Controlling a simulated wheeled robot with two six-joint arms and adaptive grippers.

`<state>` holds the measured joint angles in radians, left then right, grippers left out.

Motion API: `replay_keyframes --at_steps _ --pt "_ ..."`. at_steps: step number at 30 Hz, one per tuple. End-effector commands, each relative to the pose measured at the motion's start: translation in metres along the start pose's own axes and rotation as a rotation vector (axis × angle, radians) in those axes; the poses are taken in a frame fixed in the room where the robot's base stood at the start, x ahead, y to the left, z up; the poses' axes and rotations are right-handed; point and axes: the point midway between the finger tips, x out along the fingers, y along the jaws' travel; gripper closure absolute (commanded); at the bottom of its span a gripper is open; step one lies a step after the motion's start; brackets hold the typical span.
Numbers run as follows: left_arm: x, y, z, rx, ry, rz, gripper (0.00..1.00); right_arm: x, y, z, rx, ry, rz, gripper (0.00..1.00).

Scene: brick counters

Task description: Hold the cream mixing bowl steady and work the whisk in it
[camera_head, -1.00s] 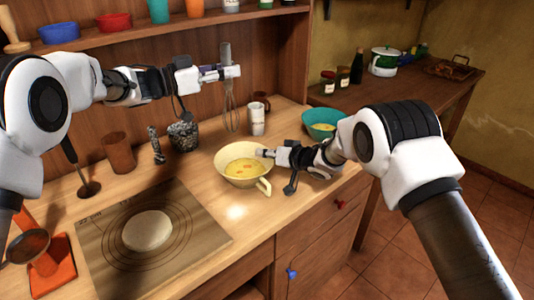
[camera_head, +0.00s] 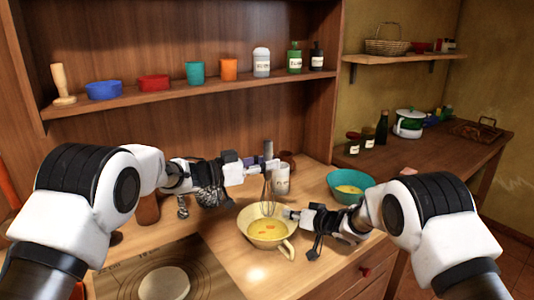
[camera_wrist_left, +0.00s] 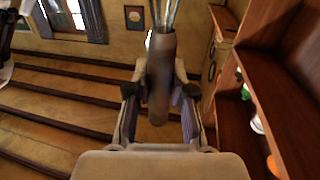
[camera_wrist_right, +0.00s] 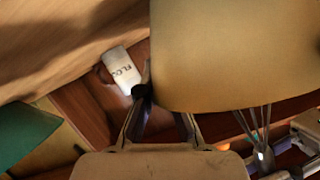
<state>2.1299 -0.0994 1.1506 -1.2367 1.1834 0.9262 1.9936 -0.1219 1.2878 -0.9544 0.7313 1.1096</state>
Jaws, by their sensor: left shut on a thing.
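The cream mixing bowl (camera_head: 285,241) stands on the wooden counter with yellow, egg-like contents inside. My left gripper (camera_head: 264,167) is shut on the handle of the whisk (camera_head: 267,192), which hangs wires down at the bowl's far side. The wire tips overlap the bowl opening; their exact depth is unclear. The left wrist view shows the brown handle (camera_wrist_left: 160,85) between the fingers. My right gripper (camera_head: 291,214) is at the bowl's right rim. In the right wrist view the bowl wall (camera_wrist_right: 230,55) hides part of its fingers, so its grip is unclear.
A teal bowl (camera_head: 346,178) stands right of my right gripper. A white labelled flour container (camera_head: 282,180) stands behind the whisk. A mat with dough (camera_head: 163,283) lies at front left. A shelf (camera_head: 200,91) with several bowls, cups and bottles runs above.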

Motion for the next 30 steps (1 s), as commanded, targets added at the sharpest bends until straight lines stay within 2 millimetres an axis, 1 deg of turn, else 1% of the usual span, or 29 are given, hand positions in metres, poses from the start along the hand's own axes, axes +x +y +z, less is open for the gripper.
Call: replay_keyframes --at_steps 1,6,15,21,30 --pt "0.0 0.0 0.007 -0.003 -0.001 0.0 1.0 0.0 0.0 0.001 0.0 -0.001 0.001 1.0" --pt "0.0 0.0 0.027 -0.002 -0.002 0.0 1.0 0.0 0.0 0.001 0.0 -0.002 0.001 1.0" --pt "0.001 0.0 0.06 -0.002 0.0 0.001 1.0 0.0 0.0 0.001 0.0 -0.002 0.001 1.0" --pt "0.001 0.0 0.071 0.001 0.001 0.001 1.0 0.0 0.001 0.001 0.0 -0.002 0.001 1.0" --pt "0.0 0.0 0.072 0.001 0.0 0.0 1.0 0.0 0.001 0.001 0.0 -0.002 0.001 1.0"
